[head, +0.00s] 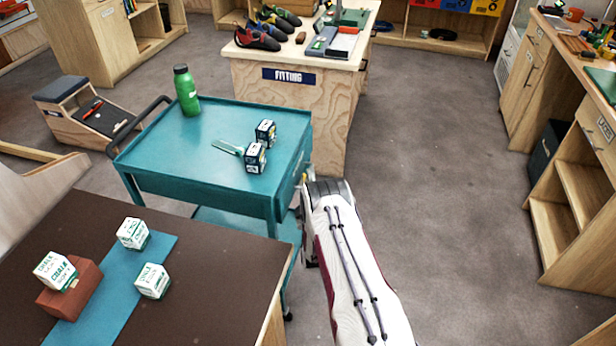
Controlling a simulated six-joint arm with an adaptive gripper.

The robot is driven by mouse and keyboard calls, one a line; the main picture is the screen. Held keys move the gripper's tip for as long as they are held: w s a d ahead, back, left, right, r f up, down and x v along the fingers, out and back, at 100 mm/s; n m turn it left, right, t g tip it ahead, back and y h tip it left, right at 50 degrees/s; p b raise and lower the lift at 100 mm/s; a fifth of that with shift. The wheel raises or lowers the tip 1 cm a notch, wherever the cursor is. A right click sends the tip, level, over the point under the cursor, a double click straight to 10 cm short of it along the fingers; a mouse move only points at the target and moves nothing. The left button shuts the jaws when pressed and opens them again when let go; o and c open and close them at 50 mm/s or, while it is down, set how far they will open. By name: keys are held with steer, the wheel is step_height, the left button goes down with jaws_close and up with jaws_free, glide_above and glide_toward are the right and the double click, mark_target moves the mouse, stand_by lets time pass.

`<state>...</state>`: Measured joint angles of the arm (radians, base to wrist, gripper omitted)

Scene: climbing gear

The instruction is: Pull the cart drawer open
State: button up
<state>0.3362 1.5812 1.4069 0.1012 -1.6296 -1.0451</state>
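The teal cart (205,150) stands in the middle left, with a black push handle at its left end. Its right-hand side (291,182) is seen at a steep slant, and the drawer front there is mostly hidden by the angle and by my arm. I cannot make out a gap around the drawer. My gripper (305,190) is at the cart's right side, close to that face. My arm hides most of the fingers, so I cannot tell whether they touch or grip the drawer's handle.
A green bottle (187,91), a light teal brush-like tool (228,147) and two small boxes (265,133) are on the cart top. A brown table (220,280) with chalk boxes is in front. The fitting counter (290,84) stands behind. Floor to the right (440,170) is clear.

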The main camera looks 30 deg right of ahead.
steer(key=shift+w+d+r, duration=0.1)
steer(key=shift+w+d, duration=0.15)
steer(key=shift+w, duration=0.25)
jaws_close()
steer(key=s+d, duration=1.7)
steer(key=shift+d, duration=0.15)
steer(key=shift+s, duration=0.1)
